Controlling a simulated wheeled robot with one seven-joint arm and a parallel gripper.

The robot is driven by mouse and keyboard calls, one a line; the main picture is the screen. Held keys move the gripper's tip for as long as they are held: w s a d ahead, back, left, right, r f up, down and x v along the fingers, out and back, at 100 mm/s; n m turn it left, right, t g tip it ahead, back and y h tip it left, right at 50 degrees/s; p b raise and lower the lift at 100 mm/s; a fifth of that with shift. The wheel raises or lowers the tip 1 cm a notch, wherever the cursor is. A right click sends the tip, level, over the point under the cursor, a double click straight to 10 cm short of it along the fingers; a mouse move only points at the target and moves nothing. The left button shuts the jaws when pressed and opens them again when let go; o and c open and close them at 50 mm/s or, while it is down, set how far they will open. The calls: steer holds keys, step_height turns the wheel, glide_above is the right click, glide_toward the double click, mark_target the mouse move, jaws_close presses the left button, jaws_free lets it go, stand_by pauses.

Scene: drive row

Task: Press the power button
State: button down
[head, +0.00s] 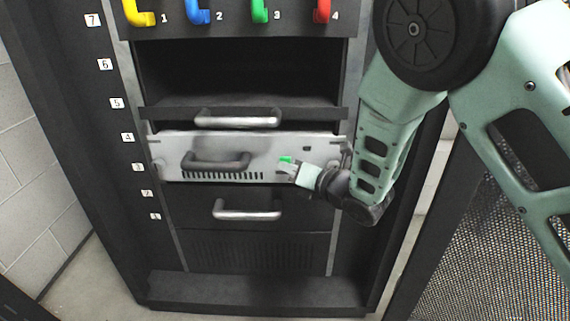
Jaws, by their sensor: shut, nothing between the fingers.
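A green button (286,159), which looks like the power button, shows on the right part of a silver server panel (170,148) in the rack. My gripper (285,167) is shut and empty. Its tip is at the panel, at or just below the green button, and partly covers that area. I cannot tell whether the fingertip touches the button. My arm comes in from the right.
The silver panel has a dark handle (216,161) left of my gripper. Metal handles (238,120) and (247,210) stick out above and below it. Coloured numbered handles, such as the green one (259,12), line the top. An open dark bay (236,72) lies above. A mesh door (500,240) stands at right.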

steer(key=shift+s, duration=0.85)
steer(key=s+b, duration=0.1)
steer(key=s, duration=0.4)
steer(key=shift+a, duration=0.15)
stand_by(0.5)
